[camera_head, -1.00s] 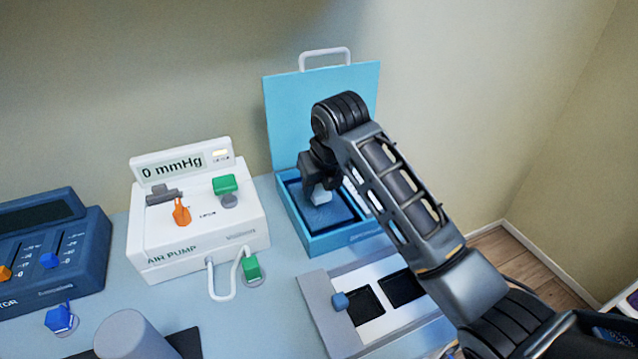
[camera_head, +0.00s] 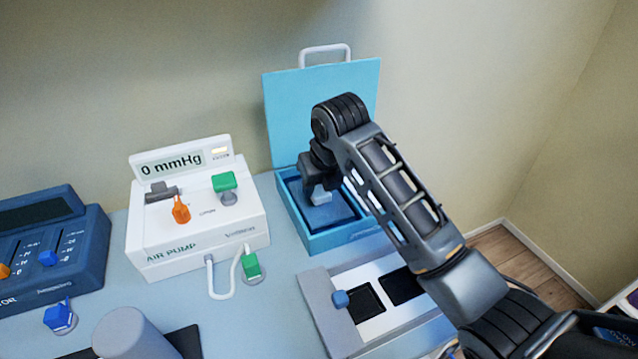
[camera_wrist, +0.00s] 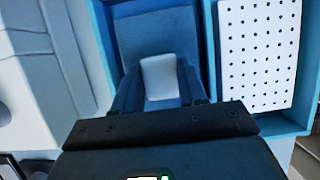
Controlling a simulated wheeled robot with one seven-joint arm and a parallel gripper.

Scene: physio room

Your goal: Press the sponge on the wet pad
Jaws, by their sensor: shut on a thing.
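The sponge (camera_head: 321,198) is a small pale block held in my gripper (camera_head: 320,187), inside the open blue box. It also shows in the wrist view (camera_wrist: 160,78), between the two dark fingers of my gripper (camera_wrist: 158,88). The wet pad (camera_head: 345,212) is a dark blue square in the box, below the sponge; it shows in the wrist view (camera_wrist: 155,28) too. The sponge is at or very near the pad's surface; I cannot tell whether it touches. My arm hides the right part of the box.
The blue box (camera_head: 335,239) has a raised lid (camera_head: 305,110) behind it. A white perforated panel (camera_wrist: 258,60) lies beside the pad. A white air pump (camera_head: 190,235) stands left. A grey tray with black squares (camera_head: 318,300) is in front. A blue console (camera_head: 60,270) is far left.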

